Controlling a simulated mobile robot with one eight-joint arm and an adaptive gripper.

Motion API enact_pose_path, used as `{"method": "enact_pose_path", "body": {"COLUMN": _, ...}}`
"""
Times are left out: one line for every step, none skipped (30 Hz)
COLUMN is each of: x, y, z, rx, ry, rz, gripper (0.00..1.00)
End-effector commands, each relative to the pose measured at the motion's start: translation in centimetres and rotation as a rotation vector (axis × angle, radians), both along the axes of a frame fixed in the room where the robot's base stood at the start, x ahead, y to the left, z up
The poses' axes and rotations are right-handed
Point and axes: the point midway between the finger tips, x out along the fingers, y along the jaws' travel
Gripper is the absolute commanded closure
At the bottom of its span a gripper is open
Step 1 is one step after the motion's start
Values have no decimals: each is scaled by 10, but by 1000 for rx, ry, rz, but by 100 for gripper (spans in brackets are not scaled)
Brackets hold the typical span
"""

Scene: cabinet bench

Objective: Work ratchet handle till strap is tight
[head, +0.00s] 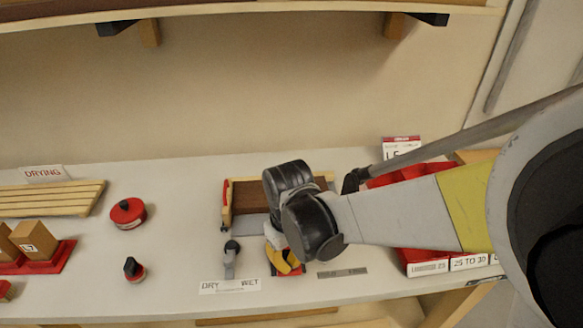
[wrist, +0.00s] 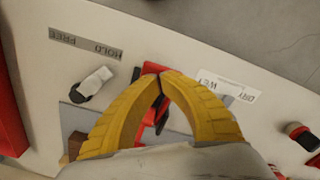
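A red strap piece (head: 226,197) shows on the left end of the wooden box (head: 250,191). The strap's run and tightness are hidden by my arm.
A grey lever with a dark knob (head: 230,260) stands behind the DRY/WET label (head: 230,286). A pale lever (wrist: 93,84) lies near the HOLD/FREE strip (head: 342,272). Red bins (head: 415,255) stand right. A red round tin (head: 128,213) and dark-topped stamp (head: 134,269) are left.

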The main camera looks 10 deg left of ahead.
Motion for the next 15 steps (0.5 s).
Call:
{"method": "enact_pose_path", "body": {"x": 0, "y": 0, "z": -7, "rx": -1, "ry": -1, "rz": 0, "gripper": 100}}
{"method": "enact_pose_path", "body": {"x": -1, "y": 0, "z": -9, "rx": -1, "ry": -1, "rz": 0, "gripper": 100}}
{"method": "enact_pose_path", "body": {"x": -1, "y": 0, "z": -12, "rx": -1, "ry": -1, "rz": 0, "gripper": 100}}
{"method": "enact_pose_path", "body": {"x": -1, "y": 0, "z": -14, "rx": -1, "ry": -1, "rz": 0, "gripper": 100}}
{"method": "enact_pose_path", "body": {"x": -1, "y": -1, "z": -16, "rx": -1, "ry": -1, "rz": 0, "gripper": 100}}
{"method": "enact_pose_path", "body": {"x": -2, "y": -1, "z": -18, "rx": -1, "ry": -1, "rz": 0, "gripper": 100}}
{"method": "enact_pose_path", "body": {"x": -2, "y": -1, "z": -21, "rx": -1, "ry": -1, "rz": 0, "gripper": 100}}
{"method": "enact_pose_path", "body": {"x": -2, "y": -1, "z": -22, "rx": -1, "ry": -1, "rz": 0, "gripper": 100}}
{"method": "enact_pose_path", "body": {"x": -3, "y": -1, "z": -24, "rx": -1, "ry": -1, "rz": 0, "gripper": 100}}
{"method": "enact_pose_path", "body": {"x": -3, "y": -1, "z": -25, "rx": -1, "ry": -1, "rz": 0, "gripper": 100}}
{"method": "enact_pose_path", "body": {"x": -3, "y": -1, "z": -26, "rx": 0, "ry": 0, "rz": 0, "gripper": 100}}
{"method": "enact_pose_path", "body": {"x": -3, "y": -1, "z": -25, "rx": 0, "ry": 0, "rz": 0, "gripper": 100}}
{"method": "enact_pose_path", "body": {"x": -3, "y": -1, "z": -24, "rx": 0, "ry": 0, "rz": 0, "gripper": 100}}
{"method": "enact_pose_path", "body": {"x": -3, "y": -1, "z": -23, "rx": 0, "ry": 0, "rz": 0, "gripper": 100}}
{"method": "enact_pose_path", "body": {"x": -3, "y": -1, "z": -22, "rx": 0, "ry": 0, "rz": 0, "gripper": 100}}
